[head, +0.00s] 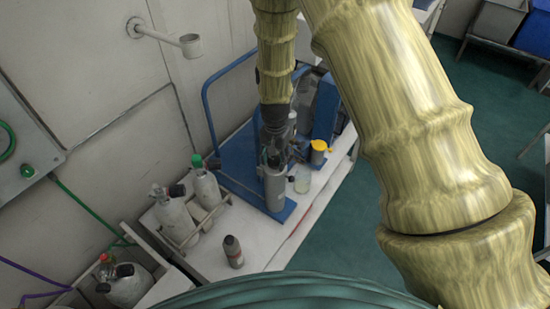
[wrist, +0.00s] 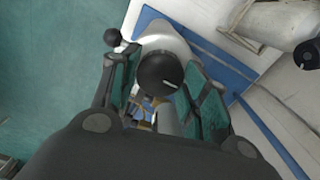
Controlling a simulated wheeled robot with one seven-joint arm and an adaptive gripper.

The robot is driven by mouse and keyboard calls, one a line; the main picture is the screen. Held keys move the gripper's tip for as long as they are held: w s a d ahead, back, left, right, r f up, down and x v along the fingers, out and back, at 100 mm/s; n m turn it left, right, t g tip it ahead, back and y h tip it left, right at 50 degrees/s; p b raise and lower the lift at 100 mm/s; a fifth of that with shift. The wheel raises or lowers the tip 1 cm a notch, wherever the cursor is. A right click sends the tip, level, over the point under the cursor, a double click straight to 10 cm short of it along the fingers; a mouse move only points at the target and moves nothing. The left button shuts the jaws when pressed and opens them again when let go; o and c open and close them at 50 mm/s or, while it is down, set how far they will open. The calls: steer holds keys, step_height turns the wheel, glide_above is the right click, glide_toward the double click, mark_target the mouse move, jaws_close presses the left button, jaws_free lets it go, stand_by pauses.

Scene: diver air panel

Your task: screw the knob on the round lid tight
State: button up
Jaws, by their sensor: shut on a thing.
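The knob (wrist: 158,73) is round and black with a short white mark, and it sits between my gripper's two fingers in the wrist view. My gripper (head: 272,148) points down over a grey cylinder (head: 275,188) in the head view and is shut on the knob. A pale grey rounded body (wrist: 165,35) shows just behind the knob in the wrist view. I cannot make out the round lid's edge or whether the knob sits flush, because the fingers and the knob cover it.
A yellow-topped container (head: 319,148) and a clear jar (head: 303,179) stand right of the cylinder on the white bench. A small dark-topped bottle (head: 233,251) stands in front. Grey cylinders (head: 206,187) sit in a rack at left. A blue trolley rail (head: 205,105) is behind.

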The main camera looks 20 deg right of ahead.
mark_target(275, 160)
steer(key=o, duration=1)
step_height(275, 160, up, 12)
steer(key=shift+a, duration=0.1)
stand_by(0.5)
